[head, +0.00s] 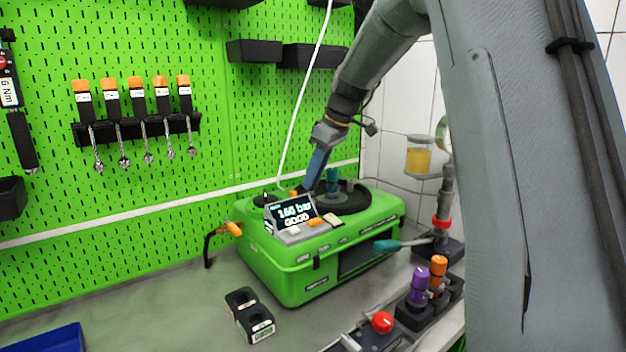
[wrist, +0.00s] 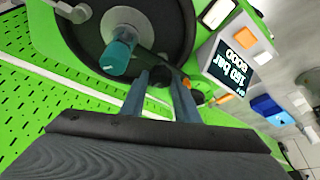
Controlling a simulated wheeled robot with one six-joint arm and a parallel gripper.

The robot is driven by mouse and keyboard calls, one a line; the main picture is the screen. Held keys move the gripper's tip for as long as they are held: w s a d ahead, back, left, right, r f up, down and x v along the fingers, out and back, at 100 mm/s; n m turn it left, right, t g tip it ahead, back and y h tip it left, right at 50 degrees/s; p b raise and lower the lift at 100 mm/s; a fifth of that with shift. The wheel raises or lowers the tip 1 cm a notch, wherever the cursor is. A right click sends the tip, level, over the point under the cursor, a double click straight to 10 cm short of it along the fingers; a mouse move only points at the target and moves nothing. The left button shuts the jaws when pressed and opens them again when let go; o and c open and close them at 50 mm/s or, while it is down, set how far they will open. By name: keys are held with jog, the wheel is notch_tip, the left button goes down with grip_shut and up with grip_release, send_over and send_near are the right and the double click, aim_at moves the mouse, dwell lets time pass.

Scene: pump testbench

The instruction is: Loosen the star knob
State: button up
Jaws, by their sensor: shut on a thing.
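The green pump testbench case (head: 275,262) stands on the bench, its display reading "160 bar GOOD". My gripper (head: 307,187) reaches down to the case top, behind the display and left of the teal post on the black disc. In the wrist view my gripper (wrist: 160,82) has its two blue-grey fingers on either side of a small dark knob (wrist: 158,75), which looks like the star knob. The gripper is shut on it. The knob's lobes are too small and dark to make out. In the head view the fingers and display hide the knob.
A teal post (wrist: 117,58) rises from the black disc close beside the fingers. The display (wrist: 228,68) is on their other side. Purple (head: 418,283) and orange knobs, a red button (head: 382,322) and a black block (head: 249,314) are in front. A green pegboard (head: 120,200) stands behind.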

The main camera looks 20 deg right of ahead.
jog(key=shift+w+n+g+y+b, duration=0.1)
jog(key=shift+n+g+y+b, duration=0.2)
jog(key=shift+n, duration=0.9)
jog(key=o, duration=1)
jog(key=shift+o, duration=0.2)
jog(key=b+v, duration=0.2)
jog(key=v, duration=0.6)
